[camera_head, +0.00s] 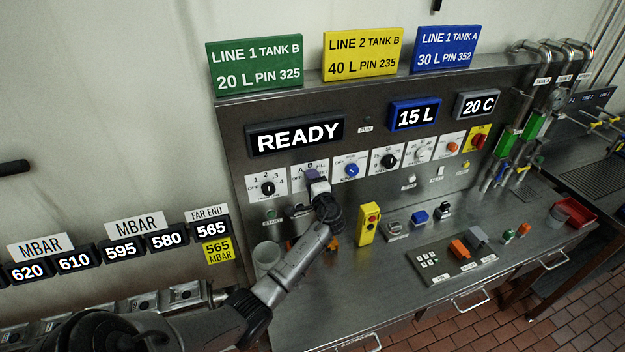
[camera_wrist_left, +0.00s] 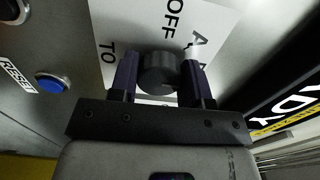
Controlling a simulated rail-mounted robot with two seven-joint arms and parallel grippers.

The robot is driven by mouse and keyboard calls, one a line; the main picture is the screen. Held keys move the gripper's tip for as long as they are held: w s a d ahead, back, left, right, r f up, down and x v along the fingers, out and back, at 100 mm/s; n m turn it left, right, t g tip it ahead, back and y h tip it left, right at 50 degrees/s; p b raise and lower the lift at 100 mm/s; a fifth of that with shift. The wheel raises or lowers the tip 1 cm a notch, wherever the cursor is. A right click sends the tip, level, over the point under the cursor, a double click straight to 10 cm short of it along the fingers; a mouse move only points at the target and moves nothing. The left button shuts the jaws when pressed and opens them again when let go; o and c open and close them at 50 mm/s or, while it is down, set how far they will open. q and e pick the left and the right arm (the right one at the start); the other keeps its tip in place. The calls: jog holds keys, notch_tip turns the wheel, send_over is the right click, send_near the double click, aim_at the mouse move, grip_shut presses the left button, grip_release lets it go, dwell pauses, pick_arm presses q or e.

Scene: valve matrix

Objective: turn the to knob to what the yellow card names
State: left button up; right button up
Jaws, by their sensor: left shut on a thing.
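The yellow card (camera_head: 362,54) on top of the panel reads LINE 2, TANK B, 40 L, PIN 235. The to knob (camera_wrist_left: 158,73) is a dark grey round knob on a white plate (camera_wrist_left: 106,15). The plate shows OFF, A and TO in the left wrist view; other marks are covered. My left gripper (camera_head: 313,178) reaches the panel from below, and its fingers (camera_wrist_left: 160,80) are shut on the knob from both sides. My right gripper is not in view.
Other knobs flank it: a numbered black knob (camera_head: 267,188) at left and a blue knob (camera_head: 351,170) at right. The display (camera_head: 296,135) above reads READY. A blue reset button (camera_wrist_left: 53,82) is close by. A yellow button box (camera_head: 369,224) stands on the bench.

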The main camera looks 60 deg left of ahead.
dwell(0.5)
pick_arm(q)
jog(key=o, duration=0.9)
jog(key=shift+b+v, duration=1)
jog(key=shift+v, duration=5.95)
jog(key=shift+a, duration=0.1)
